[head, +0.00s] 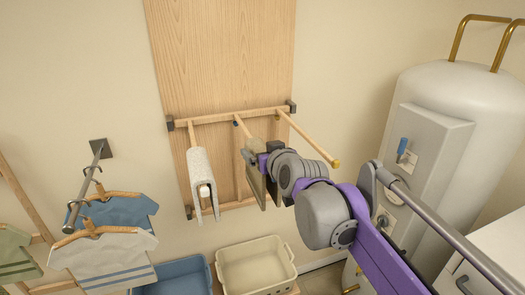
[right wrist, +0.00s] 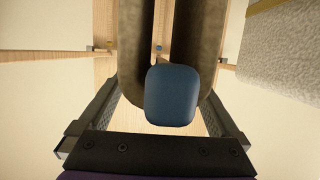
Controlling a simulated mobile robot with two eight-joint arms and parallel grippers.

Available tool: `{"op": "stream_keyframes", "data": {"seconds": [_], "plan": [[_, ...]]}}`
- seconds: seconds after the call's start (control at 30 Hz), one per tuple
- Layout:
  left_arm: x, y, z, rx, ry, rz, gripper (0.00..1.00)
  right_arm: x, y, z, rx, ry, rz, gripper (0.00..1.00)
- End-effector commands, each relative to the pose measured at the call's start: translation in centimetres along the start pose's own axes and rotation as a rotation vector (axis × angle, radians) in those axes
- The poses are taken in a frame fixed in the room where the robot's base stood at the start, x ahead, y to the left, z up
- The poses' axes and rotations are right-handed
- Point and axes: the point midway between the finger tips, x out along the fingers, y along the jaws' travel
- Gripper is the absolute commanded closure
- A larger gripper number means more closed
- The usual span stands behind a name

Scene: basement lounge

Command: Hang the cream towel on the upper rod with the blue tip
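The cream towel (head: 256,147), tan in this light, is at the middle upper rod (head: 241,127) of the wall rack. In the right wrist view, the towel (right wrist: 131,50) hangs in two layers either side of the rod, whose blue tip (right wrist: 171,96) faces the camera. My right gripper (head: 256,160) is at the towel's top. In the wrist view, its fingers (right wrist: 160,110) stand wide apart on either side of the blue tip and look open. Their contact with the cloth is unclear. Fingertips and most of the rod are hidden. My left gripper is not in view.
A white towel (head: 201,168) hangs on the left rod, close beside. The right rod with a yellow tip (head: 335,163) is bare. Shirts (head: 105,250) hang at left. A blue bin (head: 172,280) and a cream bin (head: 256,270) stand below. A white tank (head: 455,90) is at right.

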Motion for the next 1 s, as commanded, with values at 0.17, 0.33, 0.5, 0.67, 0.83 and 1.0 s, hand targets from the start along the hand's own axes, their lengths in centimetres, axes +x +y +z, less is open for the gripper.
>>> {"op": "stream_keyframes", "data": {"seconds": [0.17,0.33,0.5,0.67,0.83,1.0], "plan": [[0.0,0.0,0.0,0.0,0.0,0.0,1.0,0.0,0.0,0.0,0.0,-0.001,0.0,0.0],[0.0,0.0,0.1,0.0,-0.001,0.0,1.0,-0.8,0.0,0.0,0.0,-0.001,0.0,0.0],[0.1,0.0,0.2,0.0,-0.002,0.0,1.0,-3.5,0.0,0.1,0.001,-0.001,0.0,0.0],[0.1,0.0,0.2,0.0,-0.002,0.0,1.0,-6.8,0.0,0.0,0.002,0.0,0.0,0.0],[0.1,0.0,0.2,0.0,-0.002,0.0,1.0,-9.4,0.0,0.0,0.001,0.0,0.0,0.0],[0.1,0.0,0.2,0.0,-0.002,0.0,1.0,-10.7,0.1,0.3,0.001,-0.006,0.0,0.0]]}}
